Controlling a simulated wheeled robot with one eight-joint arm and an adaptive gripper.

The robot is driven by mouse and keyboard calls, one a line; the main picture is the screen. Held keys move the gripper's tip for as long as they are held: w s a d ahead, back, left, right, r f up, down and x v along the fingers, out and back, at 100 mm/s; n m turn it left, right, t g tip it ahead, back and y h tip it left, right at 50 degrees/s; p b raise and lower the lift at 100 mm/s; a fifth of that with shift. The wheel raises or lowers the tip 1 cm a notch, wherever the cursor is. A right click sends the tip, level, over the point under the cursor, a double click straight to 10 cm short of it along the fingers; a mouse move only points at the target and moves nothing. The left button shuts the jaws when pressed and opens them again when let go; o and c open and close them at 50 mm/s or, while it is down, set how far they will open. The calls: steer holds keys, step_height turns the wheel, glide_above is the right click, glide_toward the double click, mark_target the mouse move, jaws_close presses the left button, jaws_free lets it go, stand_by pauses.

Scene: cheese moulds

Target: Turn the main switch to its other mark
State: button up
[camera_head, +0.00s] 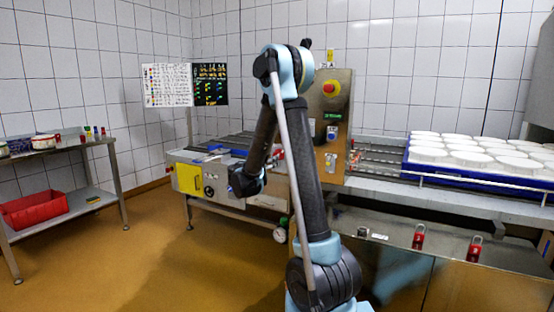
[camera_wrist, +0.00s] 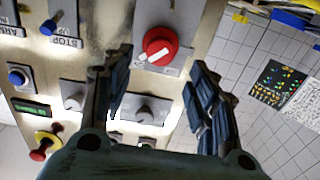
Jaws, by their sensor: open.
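A red rotary switch (camera_wrist: 160,46), the likely main switch, sits on a pale plate on the steel control panel in the wrist view. A pale slanting bar shows on its face; its marks are too small to read. My gripper (camera_wrist: 158,62) is open and empty, with one dark finger to each side of the switch in the picture. I cannot tell how much gap separates the tips from the panel. In the head view my gripper end (camera_head: 246,182) hangs left of the upright panel (camera_head: 340,165), and I cannot make out the red switch.
Near the switch are a grey knob (camera_wrist: 150,109), blue buttons (camera_wrist: 46,27) and a red emergency stop (camera_wrist: 40,154). A conveyor with a blue tray (camera_head: 420,170) of white moulds runs right. A side table (camera_head: 60,150) stands left; the floor between is clear.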

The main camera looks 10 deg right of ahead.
steer(key=x, duration=0.8)
steer(key=shift+w+d, duration=0.2)
steer(key=c, duration=1)
steer(key=shift+d, duration=0.1)
steer(key=shift+c, duration=0.2)
